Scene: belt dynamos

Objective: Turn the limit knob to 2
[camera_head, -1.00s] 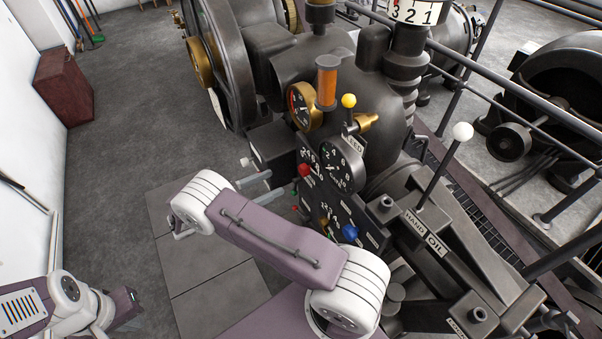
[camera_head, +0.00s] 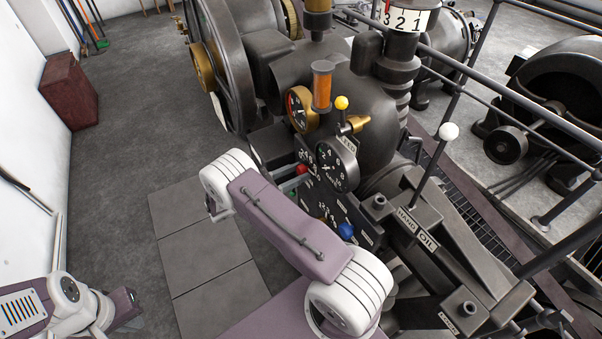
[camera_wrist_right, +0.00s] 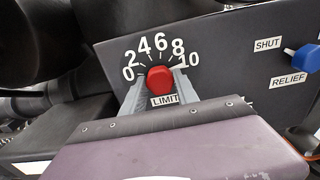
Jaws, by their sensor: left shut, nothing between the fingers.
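The limit knob (camera_wrist_right: 159,83) is red and sits on a dark panel in the right wrist view, with a scale from 0 to 10 (camera_wrist_right: 160,55) above it and a LIMIT label (camera_wrist_right: 164,100) below. No clear pointer shows on it. My right gripper (camera_wrist_right: 158,90) has its grey fingers apart, one on either side of the knob; I cannot tell whether they touch it. In the head view the red knob (camera_head: 302,169) is at the fingertips of the right gripper (camera_head: 291,179), partly hidden by my arm. My left gripper (camera_head: 130,308) is shut and empty at the lower left.
A blue knob (camera_wrist_right: 302,58) with SHUT and RELIEF labels is to the right on the panel. A round dial (camera_head: 337,167), a yellow-tipped lever (camera_head: 341,103) and a white-tipped lever (camera_head: 448,132) stand nearby. The floor to the left is open.

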